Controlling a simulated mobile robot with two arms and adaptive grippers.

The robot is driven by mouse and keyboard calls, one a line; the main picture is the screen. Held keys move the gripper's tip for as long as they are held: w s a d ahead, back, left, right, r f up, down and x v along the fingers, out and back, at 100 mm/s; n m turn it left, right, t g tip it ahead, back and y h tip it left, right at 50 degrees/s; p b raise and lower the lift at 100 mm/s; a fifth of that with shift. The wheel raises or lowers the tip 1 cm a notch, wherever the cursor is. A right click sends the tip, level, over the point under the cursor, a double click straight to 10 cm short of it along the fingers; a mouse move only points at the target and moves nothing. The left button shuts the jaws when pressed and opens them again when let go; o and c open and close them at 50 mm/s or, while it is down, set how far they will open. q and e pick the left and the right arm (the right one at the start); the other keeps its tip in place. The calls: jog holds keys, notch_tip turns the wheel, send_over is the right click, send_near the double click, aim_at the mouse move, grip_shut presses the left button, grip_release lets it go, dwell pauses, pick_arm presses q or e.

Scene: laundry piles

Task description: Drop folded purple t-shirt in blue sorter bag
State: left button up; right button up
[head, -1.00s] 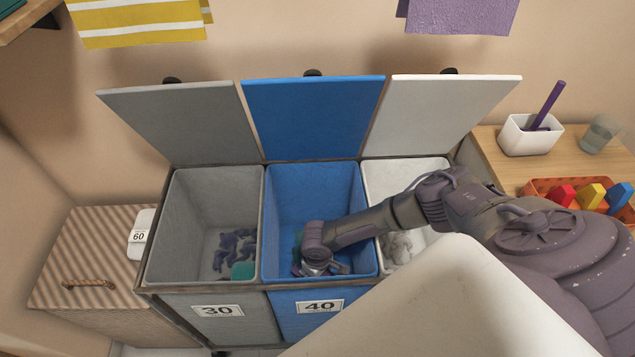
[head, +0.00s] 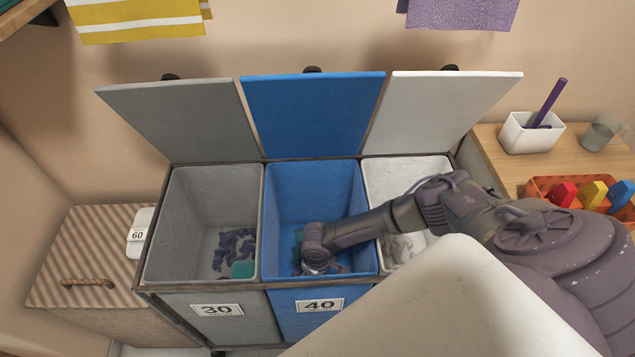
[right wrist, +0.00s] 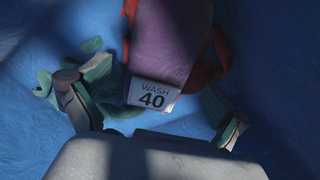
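The blue sorter bag (head: 312,192) is the middle one of three, marked 40, with its lid standing open behind it. My right arm reaches down into it, with the right gripper (head: 318,267) low inside. In the right wrist view the folded purple t-shirt (right wrist: 168,45) has a tag reading WASH 40. It lies inside the blue bag between the widely spread fingers of my right gripper (right wrist: 153,108). The fingers stand apart from it on both sides. Red cloth (right wrist: 207,73) and teal cloth (right wrist: 48,84) lie around the shirt. My left gripper is not in view.
A grey bag (head: 190,215) marked 30, with dark clothes, is on the left; a white bag (head: 408,175) is on the right, partly behind my arm. A striped hamper (head: 75,250) stands far left. A wooden table (head: 490,145) holds a white cup and an orange tray.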

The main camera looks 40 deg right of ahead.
notch_tip(320, 180, up, 13)
jog(key=p, duration=0.3)
dwell(0.4)
jog(key=shift+r, duration=0.1)
